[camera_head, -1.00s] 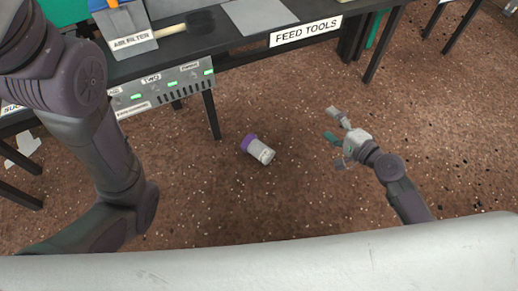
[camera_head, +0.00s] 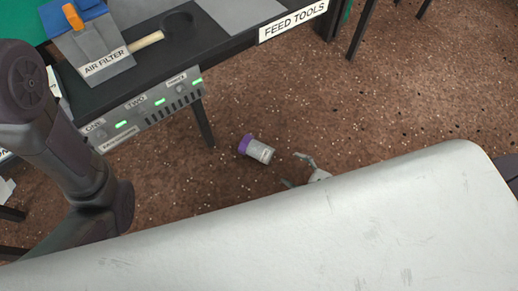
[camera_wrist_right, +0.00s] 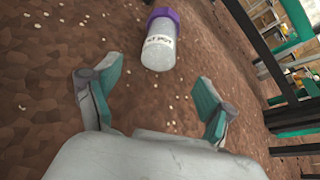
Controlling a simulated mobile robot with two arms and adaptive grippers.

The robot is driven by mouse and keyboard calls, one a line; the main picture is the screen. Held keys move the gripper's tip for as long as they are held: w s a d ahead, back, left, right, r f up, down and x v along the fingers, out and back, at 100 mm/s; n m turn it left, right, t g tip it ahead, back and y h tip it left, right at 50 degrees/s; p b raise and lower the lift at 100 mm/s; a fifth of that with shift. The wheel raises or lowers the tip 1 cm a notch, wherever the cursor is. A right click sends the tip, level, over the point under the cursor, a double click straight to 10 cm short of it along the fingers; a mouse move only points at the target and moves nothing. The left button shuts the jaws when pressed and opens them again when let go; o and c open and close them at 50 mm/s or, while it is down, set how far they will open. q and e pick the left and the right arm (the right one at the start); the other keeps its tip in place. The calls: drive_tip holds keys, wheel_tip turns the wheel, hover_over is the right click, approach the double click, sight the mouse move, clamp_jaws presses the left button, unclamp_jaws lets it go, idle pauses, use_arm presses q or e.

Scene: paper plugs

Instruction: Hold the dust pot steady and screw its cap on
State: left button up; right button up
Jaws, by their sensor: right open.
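The dust pot (camera_head: 258,151) lies on its side on the brown floor, a pale, labelled cylinder with a purple end (camera_head: 245,143) that looks like its cap. In the right wrist view the pot (camera_wrist_right: 159,50) lies ahead of the fingers, with its purple end (camera_wrist_right: 163,15) farthest away. My right gripper (camera_head: 297,171) is open and empty, just right of the pot and apart from it; my white body partly hides it. Its spread teal-padded fingers (camera_wrist_right: 150,92) show in the right wrist view. My left arm shows at the left, but its gripper is out of view.
A dark table (camera_head: 215,50) marked FEED TOOLS stands behind the pot, with an air filter box (camera_head: 98,52) on it. A table leg (camera_head: 203,124) stands left of the pot. Open speckled floor (camera_head: 330,105) lies to the right.

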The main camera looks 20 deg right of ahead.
sight(271, 157)
drive_tip(key=b+x, duration=0.3)
drive_tip(key=x, duration=0.4)
drive_tip(key=shift+w+a+f, duration=0.15)
drive_tip(key=shift+w+f, duration=0.05)
drive_tip(key=shift+w, duration=0.1)
drive_tip(key=shift+w+a, duration=0.3)
drive_tip(key=shift+w, duration=0.05)
drive_tip(key=b+x, duration=0.2)
drive_tip(key=x, duration=0.2)
drive_tip(key=shift+b, duration=0.4)
drive_tip(key=shift+w+a+f, duration=0.15)
drive_tip(key=shift+w+a, duration=0.15)
drive_tip(key=shift+w, duration=0.15)
